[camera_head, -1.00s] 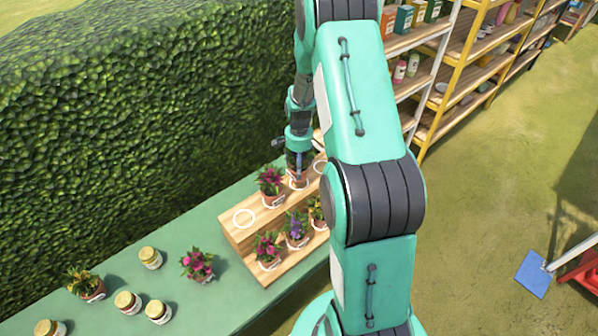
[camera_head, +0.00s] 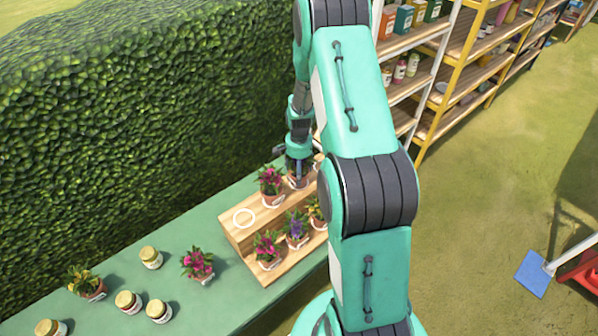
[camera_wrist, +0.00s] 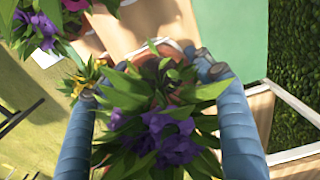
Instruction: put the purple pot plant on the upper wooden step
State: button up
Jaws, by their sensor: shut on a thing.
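The purple pot plant (camera_wrist: 165,135) fills the middle of the wrist view, with purple flowers and green leaves over a terracotta pot. My gripper (camera_wrist: 160,118) has a finger on each side of it and is shut on the pot. In the head view my gripper (camera_head: 298,178) points down at the upper wooden step (camera_head: 272,213), with the held pot (camera_head: 298,184) at or just above that step. Whether it touches the wood I cannot tell. The leaves and my fingers hide much of the pot.
A magenta plant (camera_head: 270,181) stands left of the held pot on the upper step, then an empty white ring (camera_head: 235,217). The lower step holds magenta (camera_head: 267,245), purple (camera_head: 297,226) and yellow (camera_head: 316,207) plants. Jars and two plants stand on the green table (camera_head: 215,300).

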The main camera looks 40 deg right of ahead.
jog(key=o, duration=1.5)
jog(key=shift+f, duration=0.1)
jog(key=shift+o, duration=0.2)
notch_tip(320, 180, up, 12)
jog(key=shift+b, duration=0.3)
